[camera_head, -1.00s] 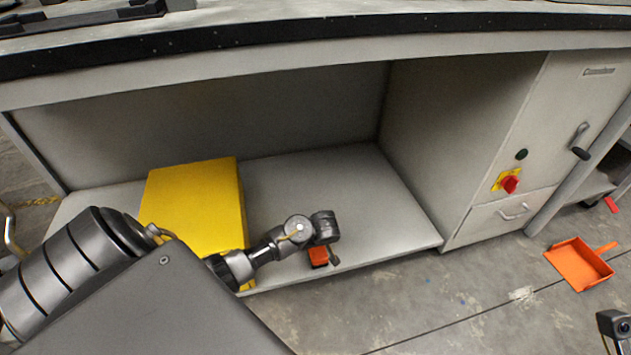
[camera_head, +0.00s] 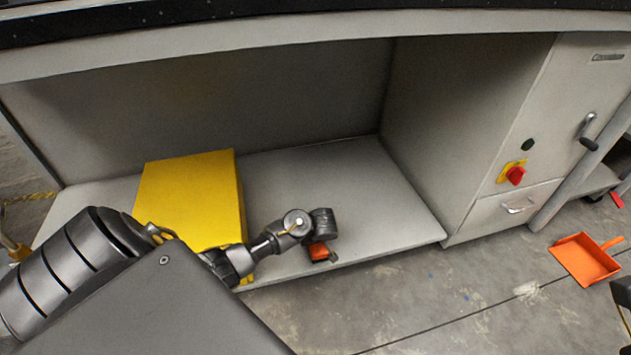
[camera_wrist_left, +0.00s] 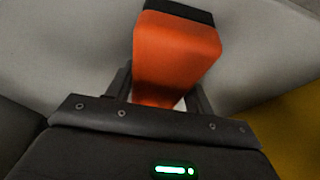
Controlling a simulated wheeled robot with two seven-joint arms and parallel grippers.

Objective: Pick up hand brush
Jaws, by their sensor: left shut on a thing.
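The orange hand brush (camera_head: 319,251) shows at the front of the low shelf in the head view, partly hidden by my left gripper (camera_head: 326,243). In the left wrist view the brush (camera_wrist_left: 172,50) is a large orange block with a dark strip at its far end. It sits between the two dark fingers of my left gripper (camera_wrist_left: 160,92), which is shut on it. I cannot tell whether the brush touches the shelf. My right gripper cannot be made out; only a dark piece of an arm shows at the right edge of the head view.
A yellow box (camera_head: 190,200) stands on the grey shelf (camera_head: 370,200) left of the gripper. The cabinet (camera_head: 470,120) with a red switch (camera_head: 516,175) closes off the right. An orange dustpan (camera_head: 583,261) lies on the floor at right. The shelf's right part is clear.

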